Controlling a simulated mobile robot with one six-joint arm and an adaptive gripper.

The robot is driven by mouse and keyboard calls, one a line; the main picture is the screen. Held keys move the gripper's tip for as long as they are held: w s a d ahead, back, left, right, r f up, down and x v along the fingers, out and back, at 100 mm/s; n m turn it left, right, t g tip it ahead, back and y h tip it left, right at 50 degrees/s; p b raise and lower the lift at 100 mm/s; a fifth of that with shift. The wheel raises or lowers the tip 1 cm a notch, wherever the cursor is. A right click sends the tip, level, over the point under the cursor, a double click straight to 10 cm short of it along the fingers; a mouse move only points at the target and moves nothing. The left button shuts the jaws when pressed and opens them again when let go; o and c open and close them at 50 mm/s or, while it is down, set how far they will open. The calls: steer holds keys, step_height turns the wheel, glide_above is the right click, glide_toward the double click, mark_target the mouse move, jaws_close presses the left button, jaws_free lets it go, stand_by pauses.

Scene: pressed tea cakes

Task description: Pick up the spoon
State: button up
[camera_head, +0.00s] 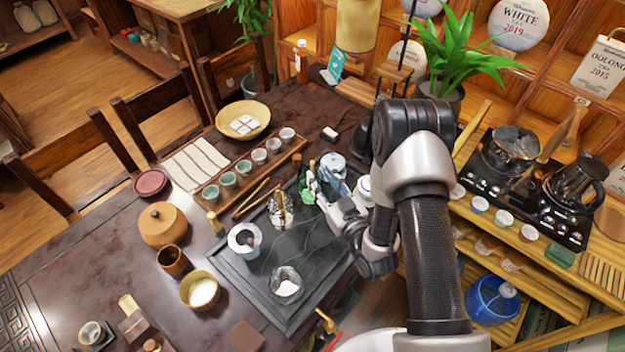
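My arm comes in from the lower right, and my gripper (312,188) is over the far right part of the dark tea tray (235,285). It is small here and partly hidden by my arm, so I cannot tell whether it is open or shut. Thin wooden utensils (251,198) lie at the tray's far left edge, left of my gripper and apart from it. One may be the spoon, but I cannot make out a spoon bowl. A green object and a glass vessel with a gold-coloured upright part (281,210) are close to my gripper.
A white cup (244,239) and glass bowl (286,284) stand on the tray. A row of small cups (244,167) lies behind it. A brown lidded pot (163,224) and yellow bowl (199,290) stand left.

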mark_target(314, 168)
steer(key=shift+b+x, duration=0.6)
steer(key=shift+x, duration=2.2)
steer(key=c, duration=0.8)
